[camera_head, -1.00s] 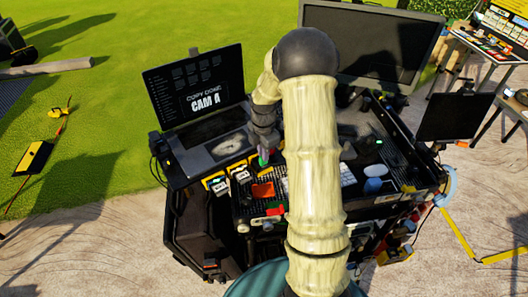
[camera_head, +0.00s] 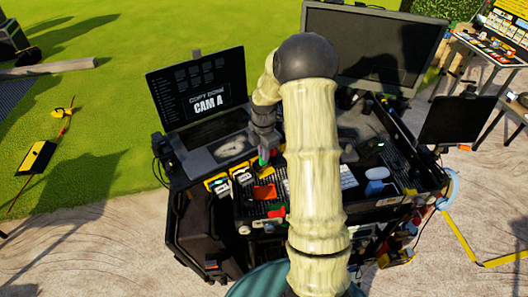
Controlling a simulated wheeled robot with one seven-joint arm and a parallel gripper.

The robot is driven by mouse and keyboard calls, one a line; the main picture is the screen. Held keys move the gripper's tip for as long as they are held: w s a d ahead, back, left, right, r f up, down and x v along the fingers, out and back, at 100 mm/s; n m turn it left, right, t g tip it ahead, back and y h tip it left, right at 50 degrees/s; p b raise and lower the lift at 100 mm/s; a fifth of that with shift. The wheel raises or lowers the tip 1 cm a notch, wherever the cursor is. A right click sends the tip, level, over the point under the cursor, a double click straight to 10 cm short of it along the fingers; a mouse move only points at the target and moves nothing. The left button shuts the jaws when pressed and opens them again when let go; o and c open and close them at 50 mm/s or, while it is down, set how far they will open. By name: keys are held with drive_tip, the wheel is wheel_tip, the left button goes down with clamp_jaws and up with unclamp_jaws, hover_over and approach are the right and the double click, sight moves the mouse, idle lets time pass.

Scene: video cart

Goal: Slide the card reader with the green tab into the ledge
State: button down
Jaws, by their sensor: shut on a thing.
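My gripper (camera_head: 264,142) is over the cart, just in front of the laptop's right corner, pointing down. It is shut on a small piece with a green tab (camera_head: 264,157), which I take to be the card reader. My arm and fingers hide most of it. I cannot tell whether it touches anything below. Small units with yellow edges (camera_head: 217,184) stand in a row along the cart's left front edge, near the held piece. I cannot make out the ledge clearly from here.
The open laptop (camera_head: 205,100) stands left of my gripper and a large monitor (camera_head: 375,40) behind it on the right. An orange-red tray (camera_head: 264,191) lies just in front.

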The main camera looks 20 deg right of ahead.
drive_tip(key=shift+w, duration=0.4)
drive_tip(key=c, duration=1.3)
unclamp_jaws()
drive_tip(key=shift+s+r, duration=0.1)
drive_tip(key=shift+s, duration=0.05)
drive_tip(key=shift+c, duration=0.2)
drive_tip(key=shift+w+a+r, duration=0.1)
drive_tip(key=shift+w+r, duration=0.25)
drive_tip(key=shift+r, duration=0.1)
wheel_tip(320, 180, up, 16)
drive_tip(key=s+b, duration=0.1)
drive_tip(key=b, duration=0.4)
drive_tip(key=shift+r, duration=0.2)
drive_tip(key=shift+f, duration=0.1)
